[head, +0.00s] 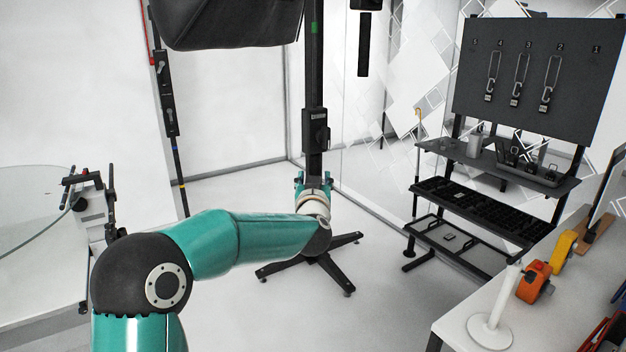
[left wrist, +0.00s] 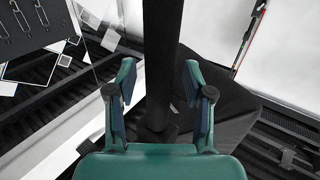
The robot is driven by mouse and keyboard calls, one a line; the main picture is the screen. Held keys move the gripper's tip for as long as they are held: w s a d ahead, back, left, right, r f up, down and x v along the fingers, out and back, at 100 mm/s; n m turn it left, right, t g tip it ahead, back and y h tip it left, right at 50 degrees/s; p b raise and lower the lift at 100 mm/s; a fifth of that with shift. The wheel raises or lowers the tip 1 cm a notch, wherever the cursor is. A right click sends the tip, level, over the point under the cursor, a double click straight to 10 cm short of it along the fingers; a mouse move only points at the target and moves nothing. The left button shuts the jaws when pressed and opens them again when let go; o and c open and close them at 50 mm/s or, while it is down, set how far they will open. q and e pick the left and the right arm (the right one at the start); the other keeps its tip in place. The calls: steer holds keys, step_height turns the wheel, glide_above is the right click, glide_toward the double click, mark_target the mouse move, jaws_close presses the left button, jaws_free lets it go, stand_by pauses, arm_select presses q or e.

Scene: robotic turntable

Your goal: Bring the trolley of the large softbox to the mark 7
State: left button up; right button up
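The large softbox (head: 228,25) shows as a black hood at the top of the head view. Close beside it rises a black upright column (head: 314,95), standing on a trolley base with black legs and small castors (head: 335,270). My left gripper (head: 314,180) is at the column's lower part, and my arm hides part of it. In the left wrist view the column (left wrist: 163,60) runs between the two fingers of my left gripper (left wrist: 160,85), which are spread with a narrow gap on each side. My right gripper is out of view. I see no floor mark 7.
A dark tool rack (head: 540,75) with shelves stands at the right. A white table (head: 465,305) with an orange tool (head: 535,283) is at the front right. A round glass top (head: 35,225) is at the left. Floor around the base is largely clear.

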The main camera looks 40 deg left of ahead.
arm_select(q)
steer(key=shift+s+d, duration=0.15)
steer(key=shift+d, duration=0.05)
steer(key=v, duration=1.1)
steer(key=shift+s, duration=0.3)
steer(key=shift+f, duration=0.1)
